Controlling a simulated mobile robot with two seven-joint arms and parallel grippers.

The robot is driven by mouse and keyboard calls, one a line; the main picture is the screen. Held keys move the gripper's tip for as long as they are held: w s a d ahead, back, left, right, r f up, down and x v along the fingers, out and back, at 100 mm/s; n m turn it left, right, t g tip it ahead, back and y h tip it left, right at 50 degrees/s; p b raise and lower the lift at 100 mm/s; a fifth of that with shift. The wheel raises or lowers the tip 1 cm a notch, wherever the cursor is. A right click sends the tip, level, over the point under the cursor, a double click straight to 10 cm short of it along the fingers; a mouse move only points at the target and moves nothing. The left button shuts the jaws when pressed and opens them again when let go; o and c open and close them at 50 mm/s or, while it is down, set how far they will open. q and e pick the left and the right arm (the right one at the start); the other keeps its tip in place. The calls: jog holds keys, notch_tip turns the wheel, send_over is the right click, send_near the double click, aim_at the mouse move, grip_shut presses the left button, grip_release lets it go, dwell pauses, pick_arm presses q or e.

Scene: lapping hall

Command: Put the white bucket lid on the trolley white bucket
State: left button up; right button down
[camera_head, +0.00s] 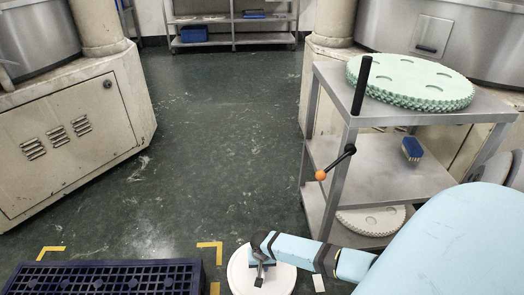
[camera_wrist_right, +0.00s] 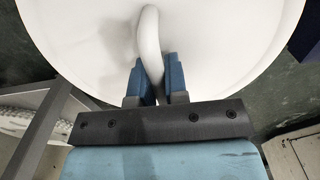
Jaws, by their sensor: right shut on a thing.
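The white bucket lid (camera_head: 240,280) is a round white disc at the bottom middle of the head view, cut by the frame edge. My right gripper (camera_head: 261,272) is over its middle. In the right wrist view the lid (camera_wrist_right: 225,40) fills the upper part, and the blue fingers of my right gripper (camera_wrist_right: 154,75) are shut on its curved white handle (camera_wrist_right: 149,35). The steel trolley (camera_head: 385,185) stands at the right of the head view. I can make out no white bucket in either view. My left gripper is not in view.
The trolley carries green discs (camera_head: 410,84) on top, a blue brush (camera_head: 412,149) mid-shelf and a pale disc (camera_head: 370,219) below. A black-handled lever with an orange knob (camera_head: 321,175) juts out. A dark blue grate (camera_head: 105,280) lies front left. The green floor between is clear.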

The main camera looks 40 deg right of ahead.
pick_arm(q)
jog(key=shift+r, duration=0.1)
pick_arm(e)
jog(key=shift+f, duration=0.1)
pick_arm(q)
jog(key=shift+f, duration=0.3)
pick_arm(e)
jog(key=shift+f, duration=0.6)
jog(key=c, duration=1.1)
grip_release()
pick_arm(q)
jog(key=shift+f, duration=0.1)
pick_arm(e)
jog(key=shift+o, duration=0.2)
jog(key=shift+r, duration=0.15)
jog(key=shift+r+p, duration=0.55)
jog(key=shift+r, duration=0.35)
notch_tip(320, 180, up, 4)
jog(key=shift+f+p, duration=0.1)
jog(key=shift+p, duration=1.1)
pick_arm(q)
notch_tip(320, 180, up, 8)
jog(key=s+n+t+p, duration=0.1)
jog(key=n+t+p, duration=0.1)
jog(key=p, duration=0.1)
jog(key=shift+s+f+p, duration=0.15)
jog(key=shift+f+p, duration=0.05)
jog(key=shift+p, duration=0.2)
pick_arm(e)
notch_tip(320, 180, up, 8)
